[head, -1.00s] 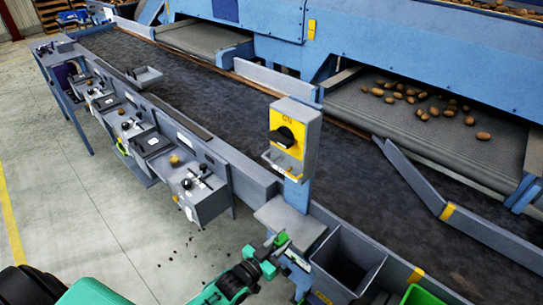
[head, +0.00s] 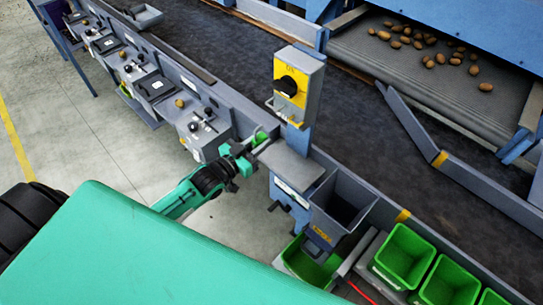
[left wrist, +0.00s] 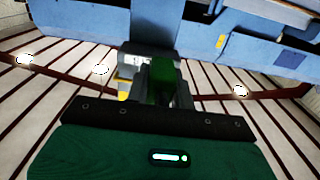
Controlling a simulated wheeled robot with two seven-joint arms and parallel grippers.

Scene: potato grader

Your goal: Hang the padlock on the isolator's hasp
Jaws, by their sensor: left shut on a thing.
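The isolator (head: 312,75) is a grey box with a yellow face and a black rotary knob (head: 289,85). It stands on a blue post at the belt's near edge. A grey bracket, apparently the hasp (head: 288,112), juts out below the knob; its hole is too small to make out. My left gripper (head: 253,147) is shut on a small green padlock (head: 260,138), below and left of the isolator and apart from it. The padlock also shows between the fingers in the left wrist view (left wrist: 162,80); its shackle cannot be made out. My right gripper is not in view.
A grey shelf (head: 290,160) sits below the isolator, close to my left gripper. A grey hopper (head: 340,205) and green bins (head: 403,255) stand to the right. Control boxes (head: 195,125) line the belt (head: 225,65) on the left. Floor (head: 80,150) at left is open.

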